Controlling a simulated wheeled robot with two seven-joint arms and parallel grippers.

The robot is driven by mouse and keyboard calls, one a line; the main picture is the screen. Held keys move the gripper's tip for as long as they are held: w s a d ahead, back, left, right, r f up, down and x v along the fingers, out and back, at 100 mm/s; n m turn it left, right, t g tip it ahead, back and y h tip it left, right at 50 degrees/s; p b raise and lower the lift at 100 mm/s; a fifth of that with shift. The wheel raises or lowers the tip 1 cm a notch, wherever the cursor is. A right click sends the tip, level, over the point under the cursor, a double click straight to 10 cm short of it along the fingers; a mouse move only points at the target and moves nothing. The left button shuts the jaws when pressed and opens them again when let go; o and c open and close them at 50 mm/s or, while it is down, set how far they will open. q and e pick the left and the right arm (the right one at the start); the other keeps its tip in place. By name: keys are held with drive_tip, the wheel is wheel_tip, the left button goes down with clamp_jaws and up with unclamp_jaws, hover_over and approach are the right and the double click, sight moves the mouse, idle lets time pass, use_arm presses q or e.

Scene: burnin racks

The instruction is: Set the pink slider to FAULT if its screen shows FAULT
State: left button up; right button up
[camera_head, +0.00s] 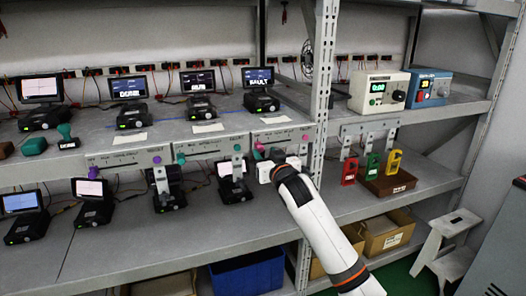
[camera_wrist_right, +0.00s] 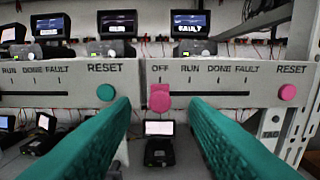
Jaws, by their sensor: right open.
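The pink slider (camera_wrist_right: 159,97) sits at the left end of its slot, under the OFF mark, in the right wrist view. RUN, DONE and FAULT are marked to its right, and a pink RESET button (camera_wrist_right: 287,92) is at the far right. The screen above this panel (camera_wrist_right: 188,22) reads FAULT; it also shows in the head view (camera_head: 258,77). My right gripper (camera_wrist_right: 160,108) is open, with one green finger on each side of the slider, apart from it in the picture. Whether the tips reach its depth is unclear. My left gripper is not in view.
A neighbouring panel with a green RESET button (camera_wrist_right: 106,92) is at left. A small device (camera_wrist_right: 159,144) stands on the lower shelf below the slider. A metal rack post (camera_head: 323,75) rises right of the panel. Colored locks (camera_head: 371,166) hang farther right.

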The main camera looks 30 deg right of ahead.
sight(259, 147)
drive_tip(key=shift+x, duration=1.4)
clamp_jaws()
